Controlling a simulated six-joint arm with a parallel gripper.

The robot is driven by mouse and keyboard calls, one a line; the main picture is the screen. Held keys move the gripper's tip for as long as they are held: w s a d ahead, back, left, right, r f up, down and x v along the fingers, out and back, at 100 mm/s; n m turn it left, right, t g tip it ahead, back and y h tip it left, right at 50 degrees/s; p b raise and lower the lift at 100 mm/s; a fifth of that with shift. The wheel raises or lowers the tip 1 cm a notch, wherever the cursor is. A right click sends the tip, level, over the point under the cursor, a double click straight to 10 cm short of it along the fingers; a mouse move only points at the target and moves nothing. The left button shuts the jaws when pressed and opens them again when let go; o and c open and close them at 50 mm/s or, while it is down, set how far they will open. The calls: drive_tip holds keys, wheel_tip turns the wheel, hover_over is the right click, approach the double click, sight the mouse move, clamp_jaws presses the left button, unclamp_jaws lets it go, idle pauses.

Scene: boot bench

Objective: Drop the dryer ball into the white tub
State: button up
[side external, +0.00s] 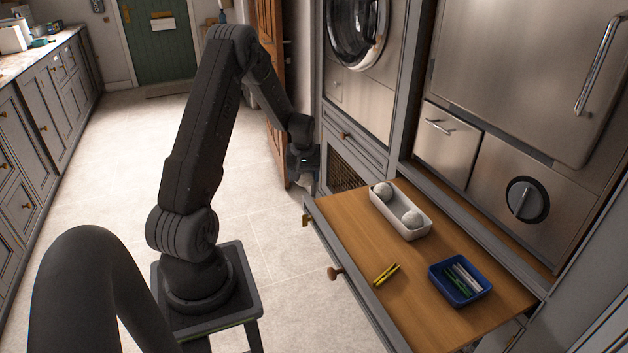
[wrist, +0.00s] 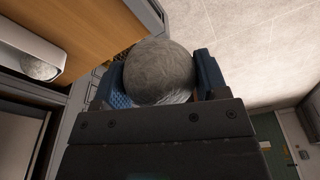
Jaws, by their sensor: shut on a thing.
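My gripper (wrist: 160,85) is shut on a grey, felt-like dryer ball (wrist: 160,70), which sits between the two blue finger pads in the wrist view. In the side view my gripper (side external: 306,182) hangs low beyond the left end of the wooden surface, and the held ball cannot be made out there. The white tub (side external: 388,217) stands on that surface, to the right of my gripper and apart from it. Two pale balls (side external: 411,217) lie in the tub. Part of the tub (wrist: 22,42) also shows at the left of the wrist view, with one ball visible inside.
The wooden surface (side external: 345,232) is a pulled-out shelf with a grey front edge and knobs. A blue tray (side external: 437,284) holds green and white sticks. A yellow clothes peg (side external: 386,274) lies left of it. A washing machine (side external: 362,85) and cabinets stand behind.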

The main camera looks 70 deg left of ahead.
idle(0.3)
drive_tip(key=w+d+r+m+h, duration=0.1)
drive_tip(key=w+d+m, duration=0.55)
drive_tip(key=w, duration=0.65)
drive_tip(key=w+d+r+m, duration=0.1)
drive_tip(key=w+d+m, duration=0.2)
drive_tip(key=w+d, duration=0.8)
wheel_tip(320, 180, down, 5)
drive_tip(key=w+a+t, duration=0.1)
drive_tip(key=w+a, duration=0.1)
drive_tip(key=shift+w+a, duration=0.15)
drive_tip(key=shift+a, duration=0.1)
drive_tip(key=shift+n, duration=0.25)
drive_tip(key=o, duration=1)
